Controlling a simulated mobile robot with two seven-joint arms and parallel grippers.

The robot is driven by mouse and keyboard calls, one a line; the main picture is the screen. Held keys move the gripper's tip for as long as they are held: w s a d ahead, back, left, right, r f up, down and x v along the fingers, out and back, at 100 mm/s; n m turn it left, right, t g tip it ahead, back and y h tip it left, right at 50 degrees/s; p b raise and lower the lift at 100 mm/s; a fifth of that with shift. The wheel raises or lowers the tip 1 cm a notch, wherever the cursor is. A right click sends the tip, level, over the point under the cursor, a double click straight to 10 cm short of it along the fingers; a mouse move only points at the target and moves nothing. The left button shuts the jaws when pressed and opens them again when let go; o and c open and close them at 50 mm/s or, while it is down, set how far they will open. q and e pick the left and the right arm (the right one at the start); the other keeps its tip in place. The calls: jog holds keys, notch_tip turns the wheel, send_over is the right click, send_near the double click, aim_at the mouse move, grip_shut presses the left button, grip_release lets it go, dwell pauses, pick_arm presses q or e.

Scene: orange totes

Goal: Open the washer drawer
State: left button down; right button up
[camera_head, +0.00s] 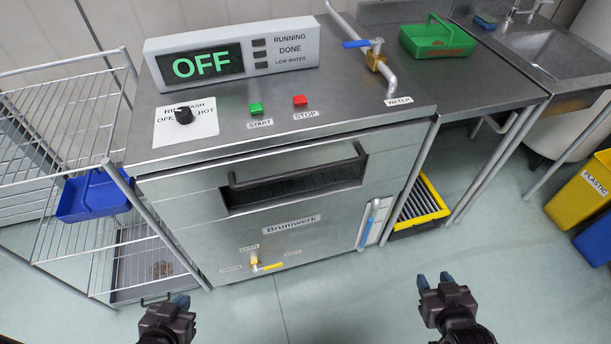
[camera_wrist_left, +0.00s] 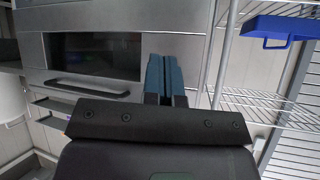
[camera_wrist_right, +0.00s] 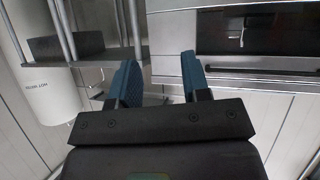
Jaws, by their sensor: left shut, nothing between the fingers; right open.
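The washer (camera_head: 190,246) is a steel cabinet with a display reading OFF. Its drawer front (camera_head: 215,181) carries a dark bar handle (camera_head: 297,172) across a dark recess, above the Brumwerk label. The drawer front looks flush with the cabinet. My left gripper (camera_head: 183,302) is shut and empty, low in front of the washer's left side, apart from the handle. Its closed fingers show in the left wrist view (camera_wrist_left: 164,78). My right gripper (camera_head: 434,280) is open and empty, low and right of the washer front, also apart from it. Its spread fingers show in the right wrist view (camera_wrist_right: 160,80).
A wire rack (camera_head: 75,135) with a blue bin (camera_head: 92,196) stands close at the left. Yellow and blue waste bins (camera_head: 581,192) stand far right. The floor before the washer is clear.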

jog(key=w+a+n+t+y+b, duration=0.1)
jog(key=w+a+n+y+b, duration=0.1)
jog(key=w+a, duration=0.35)
jog(key=n+t+y+b, duration=0.25)
jog(key=n+y, duration=0.85)
jog(key=n, duration=1.3)
send_near(301, 171)
jog(key=shift+g, duration=0.45)
jog(key=b+x, duration=0.1)
jog(key=x, duration=0.8)
jog(key=shift+w+a+f+b, duration=0.2)
jog(key=shift+w+b, duration=0.1)
jog(key=shift+w, duration=0.1)
jog(key=shift+r, duration=0.1)
jog(key=c, duration=0.7)
pick_arm(q)
jog(key=f, duration=0.1)
jog(key=w+f, duration=0.1)
jog(key=f, duration=0.2)
jog(key=shift+w+d+f, duration=0.15)
jog(key=shift+d+f, duration=0.1)
jog(key=shift+d, duration=0.1)
pick_arm(e)
grip_shut()
